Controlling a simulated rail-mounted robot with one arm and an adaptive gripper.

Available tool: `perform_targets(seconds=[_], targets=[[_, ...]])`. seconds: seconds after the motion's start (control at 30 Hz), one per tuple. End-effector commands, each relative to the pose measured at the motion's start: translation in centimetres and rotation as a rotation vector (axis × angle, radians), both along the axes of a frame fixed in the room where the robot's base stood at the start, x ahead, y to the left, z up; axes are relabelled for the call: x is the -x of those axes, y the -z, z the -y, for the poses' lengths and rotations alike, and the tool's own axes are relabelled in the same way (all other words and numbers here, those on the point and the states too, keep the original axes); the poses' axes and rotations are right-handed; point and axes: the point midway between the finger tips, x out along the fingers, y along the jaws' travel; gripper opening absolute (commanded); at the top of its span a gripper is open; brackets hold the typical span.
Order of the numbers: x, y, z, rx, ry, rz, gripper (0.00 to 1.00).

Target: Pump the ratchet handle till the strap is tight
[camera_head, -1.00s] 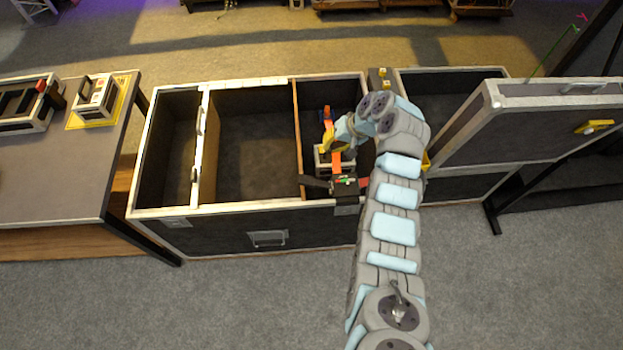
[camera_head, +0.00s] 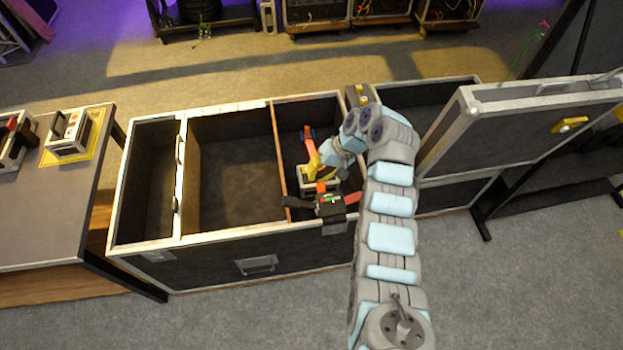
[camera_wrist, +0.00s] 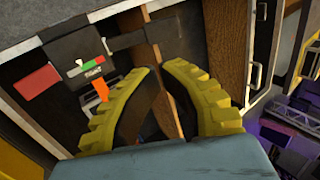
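The ratchet (camera_head: 330,204) is a black block with a small green-and-white gauge, at the front edge of the case's right compartment. Its black handle (camera_head: 297,202) points left and lies about flat. The orange strap (camera_head: 309,143) runs from the back of the compartment over a pale boxed unit (camera_head: 306,186) to the ratchet. In the wrist view the gauge (camera_wrist: 86,68), handle (camera_wrist: 145,37) and strap (camera_wrist: 101,90) show beyond the fingers. My gripper (camera_wrist: 158,68) has yellow fingers curved together, tips close with a narrow gap, holding nothing visible. It is behind the ratchet, apart from the handle.
A wooden divider (camera_head: 278,150) stands left of the ratchet. The middle compartment (camera_head: 235,165) is empty. A raised lid (camera_head: 520,125) stands to the right. A table (camera_head: 50,215) with small devices is at left. Grey floor is clear in front.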

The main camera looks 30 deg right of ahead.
Motion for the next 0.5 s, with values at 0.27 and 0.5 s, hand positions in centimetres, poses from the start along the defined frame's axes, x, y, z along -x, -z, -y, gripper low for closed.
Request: perform_targets(seconds=[0.27, 0.5], targets=[[-0.7, 4.4, -2.6, -0.004, -0.001, -0.005, 0.00], [-1.3, 7.8, -4.7, -0.003, -0.003, -0.004, 0.00]])
